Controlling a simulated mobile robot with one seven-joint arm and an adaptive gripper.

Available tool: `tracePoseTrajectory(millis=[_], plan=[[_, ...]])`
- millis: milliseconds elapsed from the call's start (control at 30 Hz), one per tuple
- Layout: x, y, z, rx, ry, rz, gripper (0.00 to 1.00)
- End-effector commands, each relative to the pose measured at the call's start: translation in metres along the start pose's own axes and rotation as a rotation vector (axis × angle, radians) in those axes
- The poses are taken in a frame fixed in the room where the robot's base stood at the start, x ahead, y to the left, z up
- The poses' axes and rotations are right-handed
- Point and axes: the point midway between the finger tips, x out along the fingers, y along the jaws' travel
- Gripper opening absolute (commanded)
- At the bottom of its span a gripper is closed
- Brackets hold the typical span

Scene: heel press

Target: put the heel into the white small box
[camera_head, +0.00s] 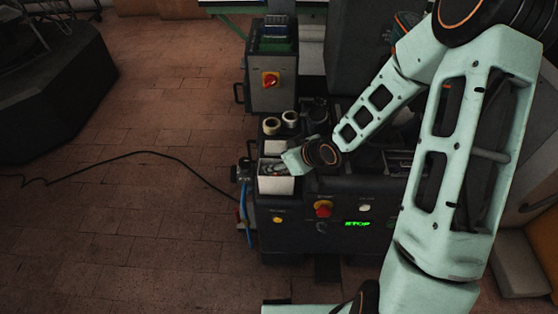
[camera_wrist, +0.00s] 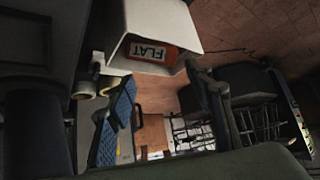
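The white small box (camera_head: 276,185) sits at the left front of the dark machine in the head view. In the wrist view, a white box (camera_wrist: 165,25) with an orange-edged label reading FLAT fills the top middle. My gripper (camera_wrist: 168,112) shows two separated fingers below it, the left one with a blue textured pad. The gap between them is empty, with floor behind. In the head view my arm's end is right at the box, and its fingers are too small to make out. I cannot pick out a heel; small grey shapes at the box's opening are unclear.
The dark press (camera_head: 335,210) carries a red knob, buttons and a green display. Rolls of tape (camera_head: 271,125) stand behind the box. A grey control box (camera_head: 271,85) with a red-yellow switch rises further back. A black cable crosses the open tiled floor (camera_head: 130,220) to the left.

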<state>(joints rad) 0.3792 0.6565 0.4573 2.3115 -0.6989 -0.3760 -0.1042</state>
Motion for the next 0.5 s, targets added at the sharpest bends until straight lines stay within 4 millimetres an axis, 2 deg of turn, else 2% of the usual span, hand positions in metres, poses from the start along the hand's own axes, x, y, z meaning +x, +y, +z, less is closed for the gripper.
tracePoseTrajectory(millis=[333, 500], plan=[[-0.0007, 0.0, -0.0007, 0.0, 0.0, 0.0, 0.58], [-0.0093, 0.0002, -0.0084, 0.0, 0.0, 0.001, 0.58]])
